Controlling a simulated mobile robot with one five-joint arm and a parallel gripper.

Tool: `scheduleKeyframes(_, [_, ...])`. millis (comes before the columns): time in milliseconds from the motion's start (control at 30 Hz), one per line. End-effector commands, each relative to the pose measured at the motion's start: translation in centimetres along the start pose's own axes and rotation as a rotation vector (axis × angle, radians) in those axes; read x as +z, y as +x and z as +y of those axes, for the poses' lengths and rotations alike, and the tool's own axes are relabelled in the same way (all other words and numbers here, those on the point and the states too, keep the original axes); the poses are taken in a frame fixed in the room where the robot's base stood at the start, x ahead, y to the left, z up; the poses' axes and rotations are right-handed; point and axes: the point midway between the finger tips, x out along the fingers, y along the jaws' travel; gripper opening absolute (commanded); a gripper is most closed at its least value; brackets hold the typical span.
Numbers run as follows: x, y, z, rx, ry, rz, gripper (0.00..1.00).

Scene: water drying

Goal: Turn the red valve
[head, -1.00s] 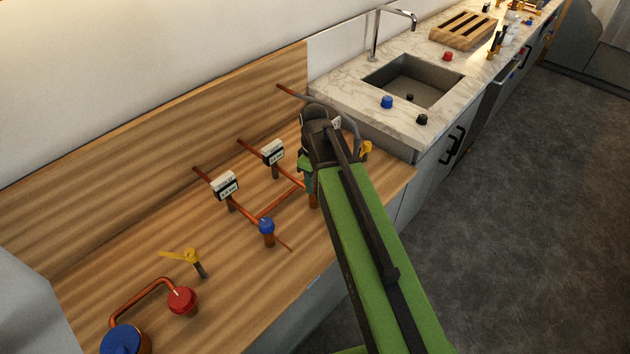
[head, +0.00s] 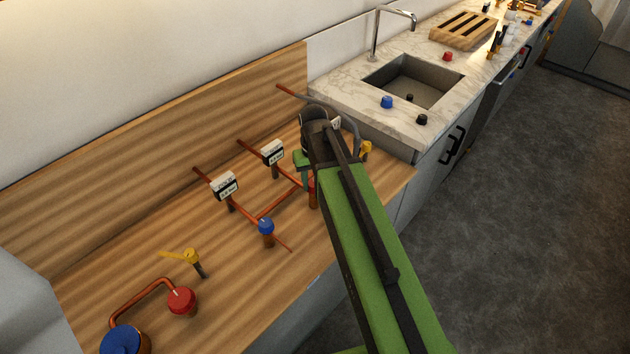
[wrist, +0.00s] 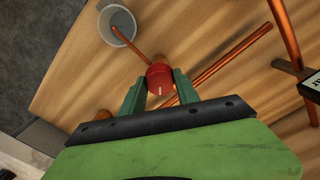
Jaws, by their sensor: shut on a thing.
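In the wrist view the red valve (wrist: 159,76) is a small red knob between the two green fingers of my gripper (wrist: 159,85). The fingers are shut on it from both sides. In the head view my gripper (head: 306,172) is at the end of my green arm, over the wooden counter. There a small red part of the valve (head: 312,186) shows beside the arm; the rest is hidden. A copper pipe (wrist: 130,45) runs from the valve to a grey cup (wrist: 117,25) in the wrist view.
A blue valve (head: 266,226), two gauges (head: 225,186) and copper pipes stand on the wooden counter (head: 130,250). A second red knob (head: 181,300) and a yellow lever (head: 190,257) are at front left. The sink (head: 425,85) lies beyond my gripper.

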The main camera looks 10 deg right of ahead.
Motion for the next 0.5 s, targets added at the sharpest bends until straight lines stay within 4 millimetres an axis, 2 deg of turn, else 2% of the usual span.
scheduleKeyframes(500, [-0.23,-0.02,-0.02,0.000,0.479,0.007,0.00])
